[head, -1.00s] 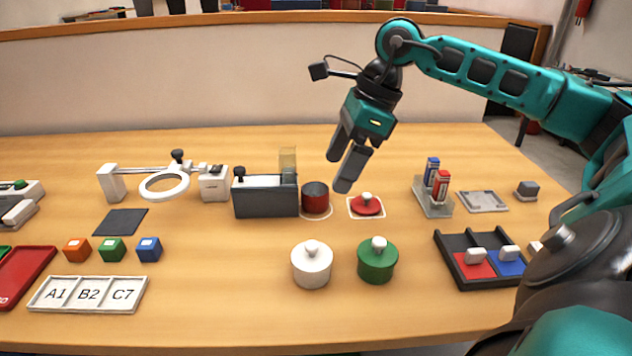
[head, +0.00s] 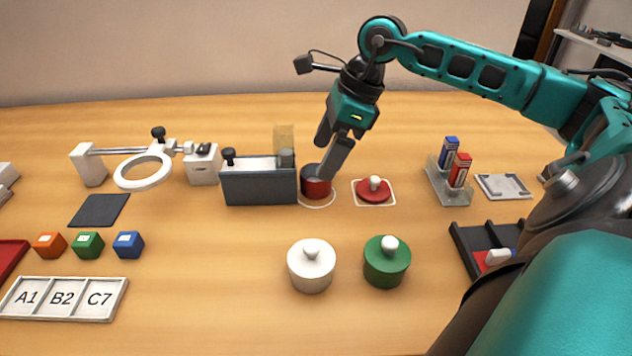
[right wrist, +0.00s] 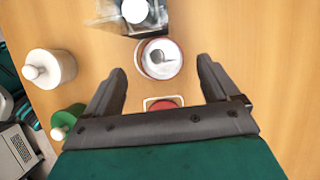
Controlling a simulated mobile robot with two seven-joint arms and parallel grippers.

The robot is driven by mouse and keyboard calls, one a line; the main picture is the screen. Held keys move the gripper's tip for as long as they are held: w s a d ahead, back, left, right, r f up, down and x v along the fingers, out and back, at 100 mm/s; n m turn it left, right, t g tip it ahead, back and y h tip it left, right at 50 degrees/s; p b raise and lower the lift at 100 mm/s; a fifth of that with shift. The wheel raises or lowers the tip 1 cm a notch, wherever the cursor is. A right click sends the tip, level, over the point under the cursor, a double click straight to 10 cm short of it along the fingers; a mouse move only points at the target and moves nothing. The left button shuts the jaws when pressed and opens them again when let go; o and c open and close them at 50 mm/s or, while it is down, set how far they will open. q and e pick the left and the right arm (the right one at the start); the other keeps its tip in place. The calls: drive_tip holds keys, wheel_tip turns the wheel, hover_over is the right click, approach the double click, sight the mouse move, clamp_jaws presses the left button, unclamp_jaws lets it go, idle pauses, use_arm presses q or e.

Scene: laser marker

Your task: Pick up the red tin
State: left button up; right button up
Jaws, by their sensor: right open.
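The red tin (head: 316,188) stands without its lid inside a white ring outline, just right of a dark grey machine. In the right wrist view the tin (right wrist: 144,62) shows from above, open at the top, beyond and between the fingertips. My right gripper (head: 329,160) is open and empty, tilted, with its fingers over and beside the tin in the head view. My left gripper is not in view.
The dark machine (head: 258,186) stands close left of the tin. A red lid with white knob (head: 373,194) lies to the right. A white tin (head: 311,270) and a green tin (head: 386,266) stand in front. A rack (head: 449,188) stands farther right.

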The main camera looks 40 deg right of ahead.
drive_tip(key=shift+d+x, duration=0.1)
drive_tip(key=shift+x, duration=1.4)
drive_tip(key=shift+d+x, duration=0.15)
drive_tip(key=shift+x, duration=1.4)
drive_tip(key=shift+s, duration=0.1)
drive_tip(key=shift+c, duration=0.5)
drive_tip(key=c, duration=1.1)
